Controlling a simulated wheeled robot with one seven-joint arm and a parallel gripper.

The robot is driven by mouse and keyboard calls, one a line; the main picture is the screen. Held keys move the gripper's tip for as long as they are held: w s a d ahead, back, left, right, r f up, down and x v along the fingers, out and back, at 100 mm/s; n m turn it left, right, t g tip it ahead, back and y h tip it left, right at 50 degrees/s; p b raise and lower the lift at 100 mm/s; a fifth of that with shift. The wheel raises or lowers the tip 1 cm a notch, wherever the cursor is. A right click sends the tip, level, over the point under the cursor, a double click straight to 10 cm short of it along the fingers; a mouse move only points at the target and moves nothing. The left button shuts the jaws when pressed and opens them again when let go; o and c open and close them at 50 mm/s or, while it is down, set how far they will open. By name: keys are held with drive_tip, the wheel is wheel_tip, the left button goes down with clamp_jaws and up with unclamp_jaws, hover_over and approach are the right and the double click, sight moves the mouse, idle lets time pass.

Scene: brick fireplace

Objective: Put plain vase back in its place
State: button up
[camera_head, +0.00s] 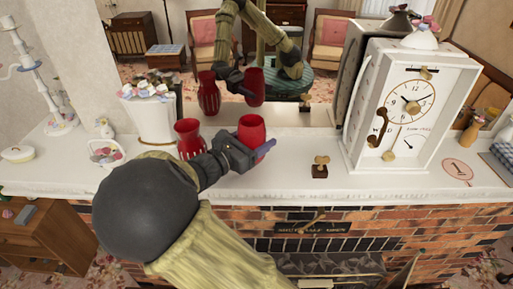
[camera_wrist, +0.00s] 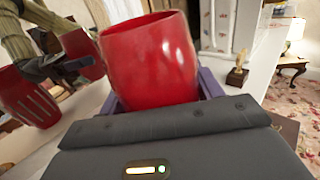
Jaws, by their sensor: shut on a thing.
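The plain vase (camera_head: 252,131) is red and smooth, held upright or nearly so above the mantel shelf. My gripper (camera_head: 258,150) is shut on it, with purple fingers around its lower part. In the wrist view the plain vase (camera_wrist: 150,60) fills the space between the fingers of my gripper (camera_wrist: 162,92); its base is hidden. A second red vase with pale stripes (camera_head: 188,139) stands on the mantel just left of my gripper. I cannot tell whether the held vase touches the shelf.
The white mantel shelf (camera_head: 300,185) runs along a mirror that reflects my arm and both vases. A white clock (camera_head: 398,110) stands at right, and a small wooden-brown ornament (camera_head: 320,168) sits between. A white flower pot (camera_head: 152,112) is at left. Shelf space is free around the ornament.

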drive_tip(key=shift+d+f+p, duration=0.1)
drive_tip(key=shift+f+p, duration=0.35)
drive_tip(key=shift+f, duration=1.35)
drive_tip(key=shift+f, duration=0.15)
drive_tip(key=o, duration=1.2)
drive_tip(key=shift+o, duration=0.2)
drive_tip(key=b+v, duration=0.4)
drive_tip(key=v, duration=0.8)
drive_tip(key=shift+s+b, duration=0.1)
drive_tip(key=shift+b, duration=0.3)
